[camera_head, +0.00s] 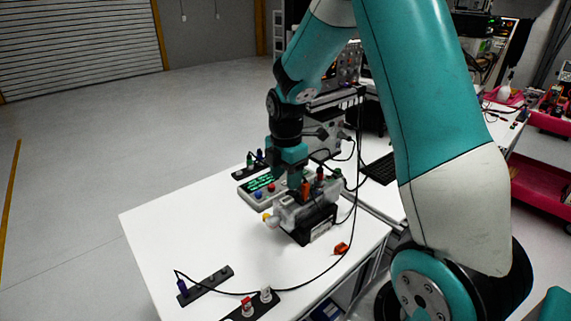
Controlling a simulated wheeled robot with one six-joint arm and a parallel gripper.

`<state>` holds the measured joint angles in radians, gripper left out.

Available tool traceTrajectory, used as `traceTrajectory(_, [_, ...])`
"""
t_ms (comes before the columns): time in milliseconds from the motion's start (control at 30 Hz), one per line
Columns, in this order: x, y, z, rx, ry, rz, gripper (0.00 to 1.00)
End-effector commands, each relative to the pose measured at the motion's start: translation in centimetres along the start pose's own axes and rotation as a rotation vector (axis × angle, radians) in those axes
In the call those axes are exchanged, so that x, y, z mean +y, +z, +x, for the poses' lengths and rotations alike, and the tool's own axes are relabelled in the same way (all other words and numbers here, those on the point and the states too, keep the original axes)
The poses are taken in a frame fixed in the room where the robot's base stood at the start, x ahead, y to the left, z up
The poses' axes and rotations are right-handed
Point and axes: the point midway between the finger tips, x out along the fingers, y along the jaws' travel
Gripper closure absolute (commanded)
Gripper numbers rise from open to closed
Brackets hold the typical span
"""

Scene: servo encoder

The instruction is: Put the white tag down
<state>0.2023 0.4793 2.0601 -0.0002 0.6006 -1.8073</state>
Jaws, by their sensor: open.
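My gripper (294,180) points down over the white table, at the back of a grey and black device (307,215). It is open; its fingertips are partly lost among the small parts there, and I see nothing held between them. I cannot pick out the white tag with certainty. A white patch shows on the device's black front side, and a small white piece (266,294) stands in a black strip at the front.
A box with a green display (258,183) stands behind the device. Black strips hold small plugs at the front left (208,286) and back. An orange piece (341,248) and a black cable lie to the right. The table's left middle (190,225) is clear.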

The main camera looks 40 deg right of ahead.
Motion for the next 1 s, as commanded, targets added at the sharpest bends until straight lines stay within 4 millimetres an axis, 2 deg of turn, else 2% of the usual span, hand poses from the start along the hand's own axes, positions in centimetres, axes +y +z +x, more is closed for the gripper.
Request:
traceTrajectory(100, [0.1, 0.0, -2.4, -0.001, 0.005, 0.000, 0.48])
traceTrajectory(200, [0.1, 0.0, -3.9, -0.001, 0.003, 0.000, 0.48])
traceTrajectory(367, [-0.1, -0.4, -5.3, 0.003, 0.004, 0.009, 0.48])
traceTrajectory(467, [-0.8, -2.5, -6.4, 0.023, 0.017, 0.066, 0.48])
traceTrajectory(533, [-2.0, -5.2, -7.5, 0.053, 0.032, 0.149, 0.48])
traceTrajectory(667, [-6.0, -11.6, -9.8, 0.143, 0.039, 0.366, 0.48])
traceTrajectory(700, [-7.7, -13.5, -10.4, 0.174, 0.030, 0.440, 0.48])
traceTrajectory(800, [-11.9, -17.6, -11.5, 0.244, -0.010, 0.616, 0.48])
traceTrajectory(900, [-15.9, -20.4, -12.2, 0.296, -0.067, 0.764, 0.48])
traceTrajectory(1000, [-19.0, -22.1, -12.4, 0.324, -0.119, 0.874, 0.48])
